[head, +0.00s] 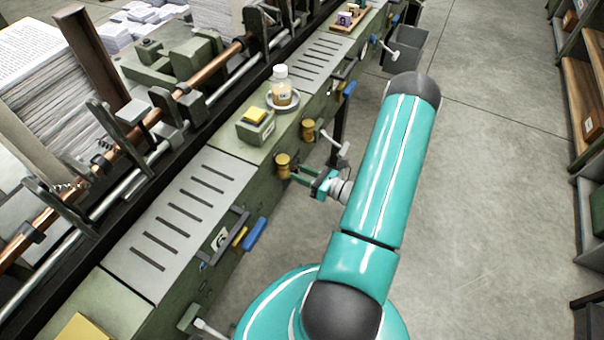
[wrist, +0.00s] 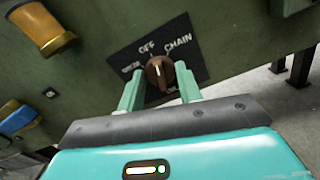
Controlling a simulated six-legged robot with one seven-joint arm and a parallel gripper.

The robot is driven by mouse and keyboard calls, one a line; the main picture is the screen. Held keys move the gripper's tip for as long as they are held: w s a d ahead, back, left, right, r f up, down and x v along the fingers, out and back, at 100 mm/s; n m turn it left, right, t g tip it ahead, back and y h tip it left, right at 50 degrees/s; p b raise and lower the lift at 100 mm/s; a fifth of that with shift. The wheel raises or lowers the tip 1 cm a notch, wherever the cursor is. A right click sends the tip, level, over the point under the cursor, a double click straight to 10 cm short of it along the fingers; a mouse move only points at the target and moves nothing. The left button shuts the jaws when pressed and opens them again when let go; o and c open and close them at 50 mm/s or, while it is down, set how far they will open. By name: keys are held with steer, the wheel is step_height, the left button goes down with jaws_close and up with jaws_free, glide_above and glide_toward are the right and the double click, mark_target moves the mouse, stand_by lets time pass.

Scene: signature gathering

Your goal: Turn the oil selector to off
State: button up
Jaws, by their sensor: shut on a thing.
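The oil selector is a dark brown round knob (wrist: 159,73) with a pale pointer mark, on a black plate (wrist: 196,62) on the machine's green side. The plate reads OFF above the knob and CHAIN to its upper right; labels at left and below are too small or covered to read. The mark points roughly up, near OFF; I cannot tell its exact alignment. My gripper (wrist: 158,70) has one green finger on each side of the knob and is shut on it. In the head view my gripper (head: 304,178) reaches the machine's side, and the knob is hidden there.
A brass-coloured cylinder (wrist: 40,28) and a blue handle (wrist: 17,118) stick out left of the plate. On the ledge stand a bottle (head: 281,88) in a dish and a green block with a yellow top (head: 255,128). Grey floor (head: 490,190) is clear to the right.

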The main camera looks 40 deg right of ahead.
steer(key=shift+n, duration=1.4)
steer(key=o, duration=1)
steer(key=shift+s, duration=0.1)
steer(key=v, duration=1.3)
steer(key=shift+s+r, duration=0.1)
steer(key=shift+s, duration=0.25)
